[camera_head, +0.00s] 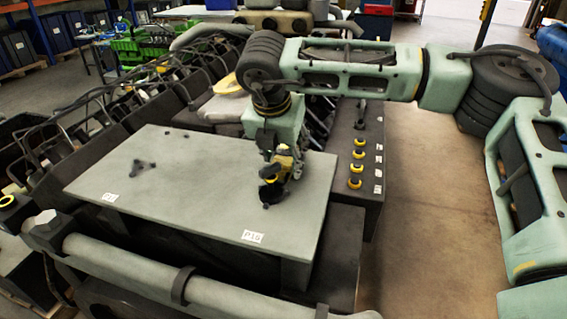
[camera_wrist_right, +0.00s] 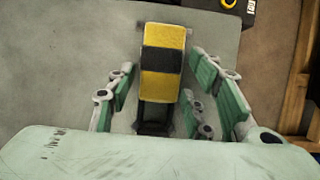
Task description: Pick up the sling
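A yellow and black banded piece, which looks like the sling (camera_wrist_right: 162,62), stands out between the fingers of my right gripper (camera_wrist_right: 158,105) in the right wrist view. The green finger pads are spread on both sides of it, with a gap showing on the left. In the head view my right gripper (camera_head: 283,172) points down over the right part of the grey table top (camera_head: 200,190), and the sling's yellow and black part (camera_head: 271,172) shows at it. The fingers partly hide the sling's lower end. My left gripper is not in view.
A small dark three-armed part (camera_head: 145,165) lies on the table's left side. A dark box with several yellow-ringed knobs (camera_head: 356,168) stands right of the table. A thick grey tube (camera_head: 150,270) runs along the near side. Open floor (camera_head: 430,220) lies to the right.

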